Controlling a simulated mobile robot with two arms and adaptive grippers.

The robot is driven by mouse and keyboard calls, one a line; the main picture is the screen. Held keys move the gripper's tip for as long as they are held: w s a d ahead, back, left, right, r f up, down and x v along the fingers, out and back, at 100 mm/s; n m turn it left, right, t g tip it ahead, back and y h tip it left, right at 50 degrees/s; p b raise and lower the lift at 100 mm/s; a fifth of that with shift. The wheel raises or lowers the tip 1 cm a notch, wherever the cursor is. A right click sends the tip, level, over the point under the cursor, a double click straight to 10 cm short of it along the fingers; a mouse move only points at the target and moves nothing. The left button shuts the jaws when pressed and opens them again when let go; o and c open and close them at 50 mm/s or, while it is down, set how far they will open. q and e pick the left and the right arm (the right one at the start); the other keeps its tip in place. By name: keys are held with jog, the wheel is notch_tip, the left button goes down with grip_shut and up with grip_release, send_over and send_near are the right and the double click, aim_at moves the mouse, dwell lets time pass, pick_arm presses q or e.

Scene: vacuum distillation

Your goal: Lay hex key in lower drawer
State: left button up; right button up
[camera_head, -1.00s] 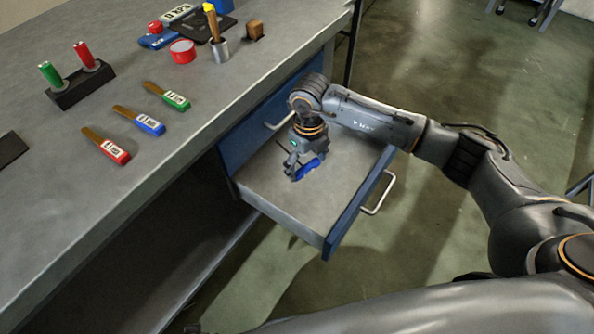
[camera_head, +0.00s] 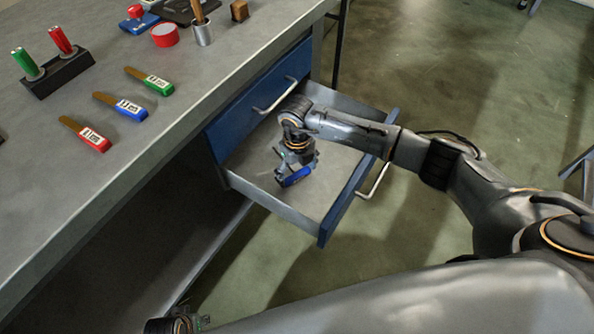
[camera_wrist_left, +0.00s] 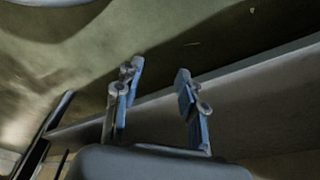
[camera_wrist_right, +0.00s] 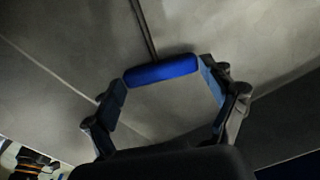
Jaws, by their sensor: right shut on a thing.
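The hex key shows a blue handle (camera_head: 297,177) in the head view, and handle (camera_wrist_right: 160,71) and dark thin shaft in the right wrist view. My right gripper (camera_head: 295,173) points down inside the open lower drawer (camera_head: 350,205) and is shut on the handle. In the right wrist view its fingertips (camera_wrist_right: 164,76) press the handle's two ends, and the shaft points away over the grey drawer floor. I cannot tell whether the key touches the floor. My left gripper (camera_wrist_left: 160,68) is open and empty in the left wrist view.
The upper drawer (camera_head: 260,105) is closed, its handle above the open drawer. The workbench (camera_head: 150,165) at left holds several colour-handled tools, a rack with green and red cylinders, red tape and a metal cup. The lower drawer otherwise looks empty.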

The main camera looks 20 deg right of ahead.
pick_arm(q)
jog(key=shift+r, duration=0.25)
pick_arm(e)
jog(key=o, duration=1)
jog(key=shift+o, duration=0.2)
pick_arm(q)
notch_tip(320, 180, down, 6)
jog(key=s+p, duration=0.1)
jog(key=s, duration=0.1)
jog(key=shift+s+a+p, duration=0.2)
jog(key=shift+s+p, duration=0.15)
pick_arm(e)
notch_tip(320, 180, up, 12)
pick_arm(q)
jog(key=shift+r, duration=0.15)
pick_arm(e)
jog(key=shift+r, duration=0.1)
